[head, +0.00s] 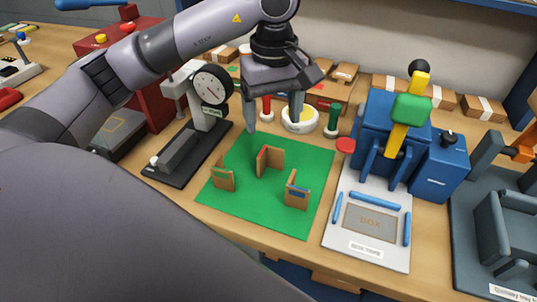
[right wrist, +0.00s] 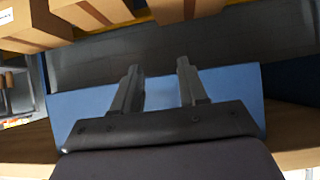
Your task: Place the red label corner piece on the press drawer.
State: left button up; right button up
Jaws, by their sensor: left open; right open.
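The red label corner piece (head: 272,160) stands upright on the green mat (head: 240,205), towards its middle; a red patch shows on its left face. My left gripper (head: 273,128) is open and empty above and behind this piece, fingers pointing down. The press (head: 388,140) is blue with a yellow lever and green handle. Its pale drawer plate (head: 380,255) has a grey area marked "BOX" between blue strips and looks empty. My right gripper (right wrist: 160,70) is open and empty in the right wrist view, in front of a blue surface; it is out of the head view.
A green label corner piece (head: 222,176) and a blue label corner piece (head: 297,191) stand on the mat. A dial gauge stand (head: 188,150) is left of the mat. Stamps and a round pot (head: 300,122) stand behind it. A grey fixture (head: 505,235) is at far right.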

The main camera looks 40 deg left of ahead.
aim_at(274, 148)
pick_arm(q)
jog(key=f+n, duration=0.3)
jog(key=n, duration=0.6)
jog(key=f+n+p, duration=0.1)
jog(key=f+n, duration=0.3)
jog(key=n, duration=0.5)
jog(key=f+n+p, duration=0.1)
jog(key=f+n, duration=0.2)
jog(key=n, duration=0.6)
jog(key=shift+w+a+f+n, duration=0.1)
jog(key=shift+w+f+n, duration=0.2)
jog(key=shift+w, duration=0.1)
jog(key=shift+r, duration=0.1)
jog(key=shift+c, duration=0.3)
jog(key=c, duration=1.1)
